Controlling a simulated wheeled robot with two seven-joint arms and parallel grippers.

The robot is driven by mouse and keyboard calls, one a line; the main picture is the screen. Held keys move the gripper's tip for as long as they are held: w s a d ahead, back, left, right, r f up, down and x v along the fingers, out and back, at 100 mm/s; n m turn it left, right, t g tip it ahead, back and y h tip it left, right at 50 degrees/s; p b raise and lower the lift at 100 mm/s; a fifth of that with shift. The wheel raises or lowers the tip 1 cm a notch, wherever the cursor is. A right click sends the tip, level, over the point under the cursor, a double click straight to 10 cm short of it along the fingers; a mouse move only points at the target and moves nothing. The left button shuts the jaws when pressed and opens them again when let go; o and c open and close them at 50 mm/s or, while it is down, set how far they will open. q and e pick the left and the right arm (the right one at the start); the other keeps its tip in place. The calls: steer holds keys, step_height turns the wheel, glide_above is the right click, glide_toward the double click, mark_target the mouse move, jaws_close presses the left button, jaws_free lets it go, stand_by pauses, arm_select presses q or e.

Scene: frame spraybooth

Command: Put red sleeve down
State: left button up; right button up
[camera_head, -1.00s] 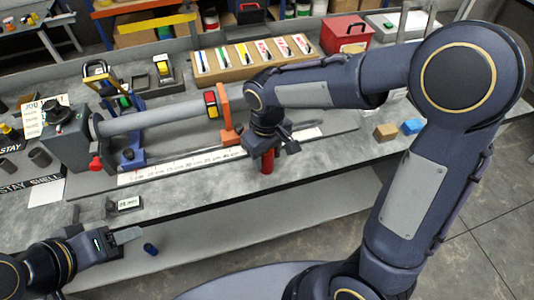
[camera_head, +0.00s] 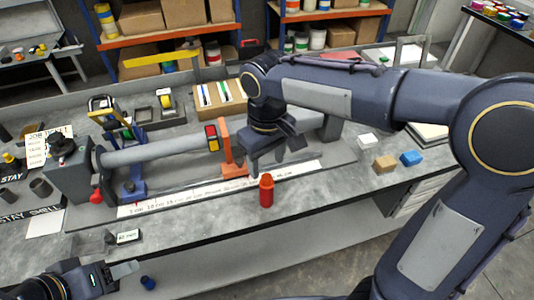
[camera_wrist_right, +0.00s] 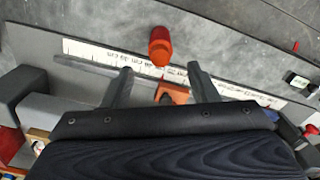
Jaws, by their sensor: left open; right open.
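The red sleeve (camera_head: 266,191) stands upright on the grey bench in front of the white ruler strip (camera_head: 220,189). It also shows in the right wrist view (camera_wrist_right: 160,48), beyond my fingertips and apart from them. My right gripper (camera_head: 268,156) is open and empty, above and behind the sleeve. Its two spread fingers (camera_wrist_right: 160,78) show in the right wrist view. My left gripper (camera_head: 128,275) is open at the lower left, in front of the bench edge and away from the sleeve.
A grey tube (camera_head: 165,146) runs along a fixture behind the ruler, with an orange bracket (camera_head: 232,155) near the sleeve. A tan block (camera_head: 384,164) and a blue block (camera_head: 411,158) lie to the right. The bench right of the sleeve is clear.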

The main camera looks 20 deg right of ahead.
steer(key=shift+r, duration=0.8)
steer(key=shift+s+d, duration=0.1)
steer(key=shift+d, duration=0.1)
steer(key=s+d+f+m+t+y, duration=0.2)
steer(key=s+d+m, duration=0.1)
steer(key=s, duration=0.5)
steer(key=s+d+f+m+t+y, duration=0.1)
steer(key=s+d+f+m+t, duration=0.1)
steer(key=s+d, duration=0.3)
steer(key=s+m+t, duration=0.1)
steer(key=s, duration=0.2)
steer(key=shift+d+m+t+y, duration=0.3)
steer(key=shift+y, duration=0.1)
steer(key=shift+s, duration=0.1)
